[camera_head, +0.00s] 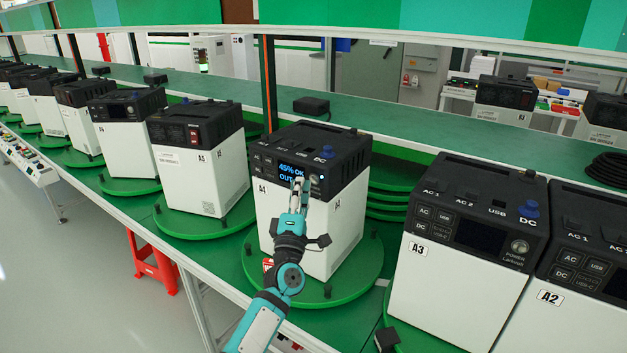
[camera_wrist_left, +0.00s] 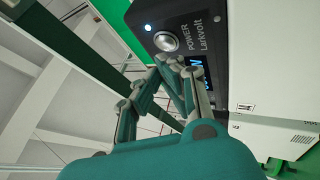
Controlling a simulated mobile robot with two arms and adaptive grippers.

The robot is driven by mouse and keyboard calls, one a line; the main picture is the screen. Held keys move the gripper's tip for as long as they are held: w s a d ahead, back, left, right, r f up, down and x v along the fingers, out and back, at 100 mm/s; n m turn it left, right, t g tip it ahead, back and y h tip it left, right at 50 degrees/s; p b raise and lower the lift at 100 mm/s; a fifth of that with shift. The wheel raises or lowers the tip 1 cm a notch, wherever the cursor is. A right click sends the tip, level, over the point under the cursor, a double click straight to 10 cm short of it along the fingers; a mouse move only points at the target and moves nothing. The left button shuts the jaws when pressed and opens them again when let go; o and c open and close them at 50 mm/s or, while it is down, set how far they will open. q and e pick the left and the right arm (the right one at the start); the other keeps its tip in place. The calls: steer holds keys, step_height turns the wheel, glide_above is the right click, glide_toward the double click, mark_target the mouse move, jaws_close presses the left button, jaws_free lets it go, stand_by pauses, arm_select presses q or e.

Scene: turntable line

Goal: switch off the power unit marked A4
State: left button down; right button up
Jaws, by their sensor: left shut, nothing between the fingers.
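The power unit marked A4 (camera_head: 345,215) stands upright on a round green turntable (camera_head: 350,285), white below with a black top part. Its display (camera_head: 300,174) is lit and reads "45% OK" with "OUT" below, partly covered by my gripper. In the left wrist view its round silver POWER button (camera_wrist_left: 166,41) shows, with a small light (camera_wrist_left: 148,28) glowing beside it. My left gripper (camera_head: 299,181) is shut and empty in front of the black panel. In the left wrist view the fingertips (camera_wrist_left: 164,62) are close by the button; I cannot tell whether they touch. My right gripper is not in view.
Unit A3 (camera_head: 440,295) stands close on the right with a dark display, and A2 (camera_head: 560,310) beyond it. Unit A5 (camera_head: 190,185) and several similar units line the green bench to the left. A small black box (camera_head: 311,106) lies behind A4. A red stool (camera_head: 152,262) stands on the floor.

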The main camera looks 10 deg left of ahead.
arm_select(q)
steer(key=shift+w+d+b, duration=0.15)
steer(key=shift+w+b, duration=0.2)
steer(key=shift+w, duration=0.05)
steer(key=shift+w+d+b, duration=0.1)
steer(key=shift+w+b, duration=0.2)
stand_by(0.7)
steer(key=shift+s, duration=0.15)
steer(key=shift+s+a+p, duration=0.25)
steer(key=shift+s+p, duration=0.2)
steer(key=shift+s, duration=0.15)
steer(key=s, duration=0.1)
steer(key=s+a+p, duration=0.1)
steer(key=s, duration=0.1)
steer(key=s+p, duration=0.1)
steer(key=shift+s+a, duration=0.35)
steer(key=shift+a, duration=0.05)
